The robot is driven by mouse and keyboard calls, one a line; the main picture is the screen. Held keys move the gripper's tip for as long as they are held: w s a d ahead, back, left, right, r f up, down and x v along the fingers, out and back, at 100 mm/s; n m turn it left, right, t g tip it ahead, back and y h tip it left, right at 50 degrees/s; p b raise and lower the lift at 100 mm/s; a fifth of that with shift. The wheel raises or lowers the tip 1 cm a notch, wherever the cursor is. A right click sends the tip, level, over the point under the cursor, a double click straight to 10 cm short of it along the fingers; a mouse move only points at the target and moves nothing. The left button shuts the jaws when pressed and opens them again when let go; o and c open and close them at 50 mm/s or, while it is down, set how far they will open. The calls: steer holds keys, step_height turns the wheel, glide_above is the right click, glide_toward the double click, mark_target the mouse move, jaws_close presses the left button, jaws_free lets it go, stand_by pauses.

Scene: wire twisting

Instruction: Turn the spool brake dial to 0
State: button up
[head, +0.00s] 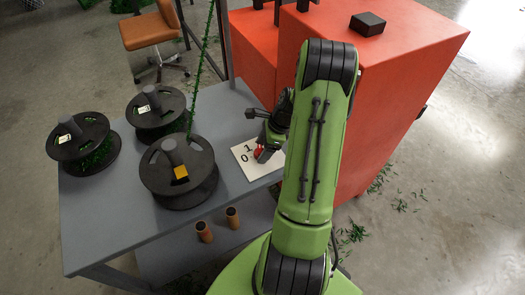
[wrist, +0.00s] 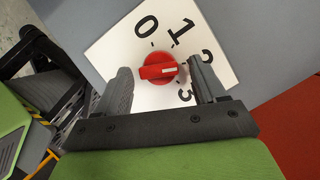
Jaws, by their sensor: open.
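The spool brake dial (wrist: 158,68) is a red knob with a white mark, on a white plate (wrist: 110,48) numbered 0 to 3. In the wrist view the mark points right, towards the 2 and 3 side, away from the 0 at upper left. My gripper (wrist: 160,65) is open, with one finger on each side of the knob and gaps showing between. In the head view the red dial (head: 258,153) is partly hidden by my gripper (head: 264,148), and the plate (head: 244,163) shows 0 and 1.
The plate lies on a grey table (head: 110,225). Several black spools stand there; the nearest spool (head: 160,170) has a yellow tag and a green strand rising behind it. Two brown cups (head: 218,224) stand near the front. A red cabinet (head: 385,110) is close on the right.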

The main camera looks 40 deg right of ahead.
steer(key=shift+w+f, duration=0.1)
steer(key=shift+f, duration=0.15)
steer(key=shift+a, duration=0.1)
steer(key=shift+c, duration=0.4)
steer(key=c, duration=1)
